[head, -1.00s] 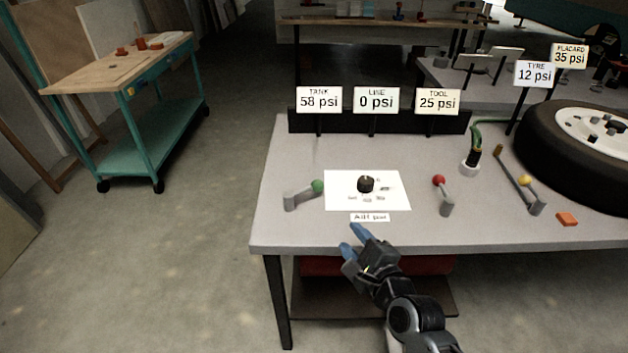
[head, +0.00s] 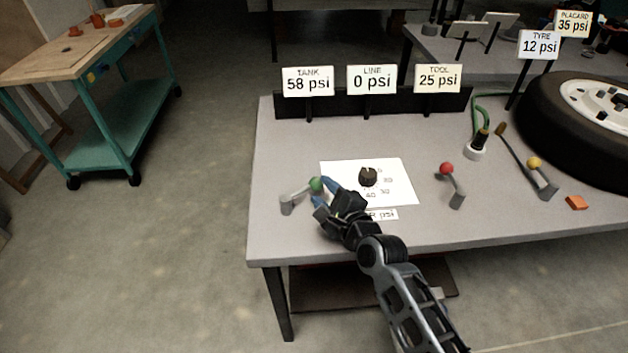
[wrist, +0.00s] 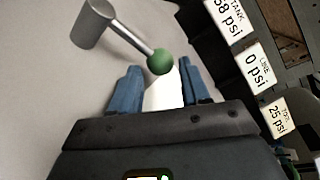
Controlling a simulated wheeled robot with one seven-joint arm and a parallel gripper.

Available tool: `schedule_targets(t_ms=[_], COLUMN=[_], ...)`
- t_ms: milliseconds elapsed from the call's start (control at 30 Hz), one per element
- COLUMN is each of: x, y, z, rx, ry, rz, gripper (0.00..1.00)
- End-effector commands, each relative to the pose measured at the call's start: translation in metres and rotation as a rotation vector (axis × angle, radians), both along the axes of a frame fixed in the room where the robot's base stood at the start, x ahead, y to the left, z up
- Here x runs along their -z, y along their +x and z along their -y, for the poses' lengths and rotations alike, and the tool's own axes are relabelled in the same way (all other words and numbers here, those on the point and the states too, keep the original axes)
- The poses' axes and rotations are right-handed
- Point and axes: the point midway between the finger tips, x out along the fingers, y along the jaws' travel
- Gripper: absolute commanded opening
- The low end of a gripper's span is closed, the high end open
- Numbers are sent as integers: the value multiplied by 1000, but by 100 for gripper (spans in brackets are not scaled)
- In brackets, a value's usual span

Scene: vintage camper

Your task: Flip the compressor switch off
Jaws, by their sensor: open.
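A lever with a green ball knob (head: 316,184) and a grey post (head: 287,204) stands at the left of the bench. No part in view is labelled as a compressor switch. My gripper (head: 322,197) is at the green knob, its blue fingers open. In the wrist view the green knob (wrist: 160,61) lies just beyond and between the two open fingertips (wrist: 160,82). I cannot tell whether a finger touches it. A black dial knob (head: 368,177) sits on a white card to the right. A red-knob lever (head: 447,169) and a yellow-knob lever (head: 534,163) stand farther right.
Signs at the back read tank 58 psi (head: 308,81), line 0 psi (head: 372,79) and tool 25 psi (head: 438,78). A tyre (head: 545,120) lies at the right. An orange block (head: 577,202) lies near the front edge.

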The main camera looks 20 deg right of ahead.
Motion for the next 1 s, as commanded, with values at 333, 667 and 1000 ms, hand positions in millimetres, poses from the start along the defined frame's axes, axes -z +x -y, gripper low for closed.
schedule_targets(t_ms=[333,667,1000], x=[9,10,10], y=[42,46,46], z=[-4,-4,-4], rx=[-1,0,0], ry=[0,0,0], rz=[1,0,0], gripper=[46,46,16])
